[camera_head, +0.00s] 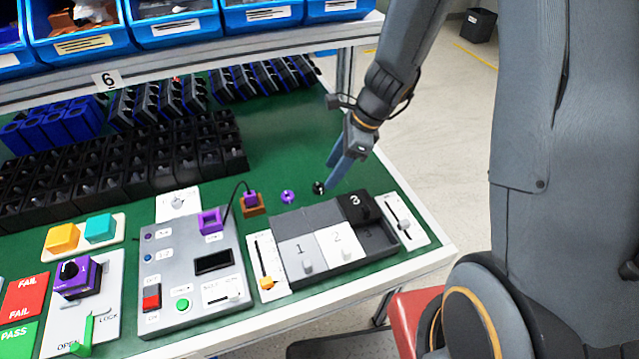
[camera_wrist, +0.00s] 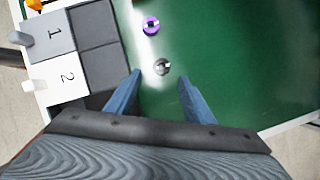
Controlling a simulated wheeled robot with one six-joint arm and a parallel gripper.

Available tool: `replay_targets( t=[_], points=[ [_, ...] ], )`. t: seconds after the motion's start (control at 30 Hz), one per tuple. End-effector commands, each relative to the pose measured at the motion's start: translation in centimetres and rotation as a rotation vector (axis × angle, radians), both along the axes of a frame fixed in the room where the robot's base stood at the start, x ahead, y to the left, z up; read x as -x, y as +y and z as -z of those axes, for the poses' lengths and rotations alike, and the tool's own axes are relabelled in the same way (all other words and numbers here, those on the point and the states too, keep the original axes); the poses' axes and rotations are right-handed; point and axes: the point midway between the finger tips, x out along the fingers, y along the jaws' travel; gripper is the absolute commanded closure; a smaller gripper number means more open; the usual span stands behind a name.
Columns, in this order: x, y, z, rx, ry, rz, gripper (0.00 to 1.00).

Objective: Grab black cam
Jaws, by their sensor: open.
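The black cam (camera_head: 319,187) is a small round dark piece on the green table top, just behind the numbered grey tray. In the wrist view the black cam (camera_wrist: 162,67) lies ahead of the fingertips, nearer the left finger. My gripper (camera_head: 340,165) has blue fingers and is beside the cam, to its upper right in the head view. In the wrist view my gripper (camera_wrist: 160,75) is open with nothing between its fingers. A purple cam (camera_head: 288,197) lies to the left of the black one; it also shows in the wrist view (camera_wrist: 151,25).
The grey tray (camera_head: 305,215) with tiles marked 1, 2 and 3 stands in front of the cams. A purple piece on an orange block (camera_head: 251,203) stands left. Black bins (camera_head: 190,150) line the back left. Green table right of the cam is clear.

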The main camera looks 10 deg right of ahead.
Motion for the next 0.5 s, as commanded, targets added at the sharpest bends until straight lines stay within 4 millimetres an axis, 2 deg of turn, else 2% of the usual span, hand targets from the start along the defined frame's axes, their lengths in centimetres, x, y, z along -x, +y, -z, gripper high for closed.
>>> replay_targets(
  t=[0.5],
  points=[
    [-0.8,2.1,4.9,0.002,0.001,-0.002,0.52]
  ],
)
